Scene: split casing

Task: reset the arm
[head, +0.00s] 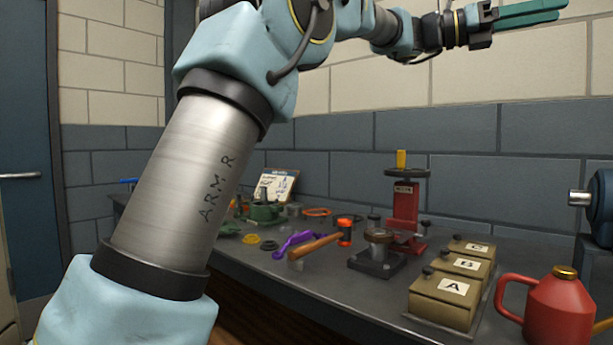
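My gripper (532,14) is at the top right of the head view, raised high in front of the pale upper wall and well above the bench. Its green fingers point right. They are seen nearly side-on, so the gap between them is unclear. Nothing shows held in them. My arm (180,190) rises across the left of the view and bends right along the top edge, hiding part of the bench's left side.
The air around my gripper looks clear.

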